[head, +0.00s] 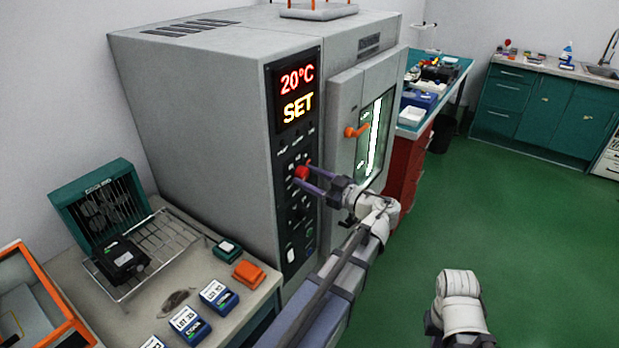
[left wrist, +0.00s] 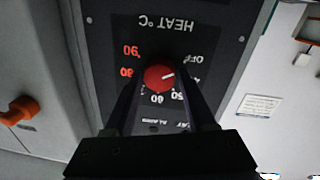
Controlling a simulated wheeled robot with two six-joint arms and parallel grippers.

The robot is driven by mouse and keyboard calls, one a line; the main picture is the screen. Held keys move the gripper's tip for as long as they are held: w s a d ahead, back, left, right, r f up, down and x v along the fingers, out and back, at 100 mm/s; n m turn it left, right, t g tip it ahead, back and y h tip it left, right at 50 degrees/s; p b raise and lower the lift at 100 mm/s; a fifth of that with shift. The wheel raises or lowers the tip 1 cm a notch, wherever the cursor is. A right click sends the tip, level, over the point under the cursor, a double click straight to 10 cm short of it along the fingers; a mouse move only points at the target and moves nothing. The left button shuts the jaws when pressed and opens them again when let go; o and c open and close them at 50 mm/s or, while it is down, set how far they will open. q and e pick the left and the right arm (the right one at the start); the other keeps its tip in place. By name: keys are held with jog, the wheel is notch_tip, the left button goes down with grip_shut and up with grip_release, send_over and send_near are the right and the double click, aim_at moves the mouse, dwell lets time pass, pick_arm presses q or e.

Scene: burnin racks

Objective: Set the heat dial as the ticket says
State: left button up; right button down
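The red heat dial (head: 302,172) sits on the black control panel of the grey oven. In the left wrist view the dial (left wrist: 159,78) appears upside down; its white pointer line points right and slightly up, on the side of the OFF mark. My left gripper (head: 303,173) has one finger on each side of the dial, and its fingertips appear to touch it. The oven display (head: 297,94) reads 20°C and SET. A white card (left wrist: 258,105) at the right of the left wrist view is too small to read.
The oven door's orange handle (head: 356,132) is right of the panel. A bench at lower left holds a wire rack (head: 165,240), an orange block (head: 249,273) and several labelled blue blocks (head: 218,296). Green floor (head: 500,220) is clear at right.

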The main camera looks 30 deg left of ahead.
pick_arm(q)
grip_shut()
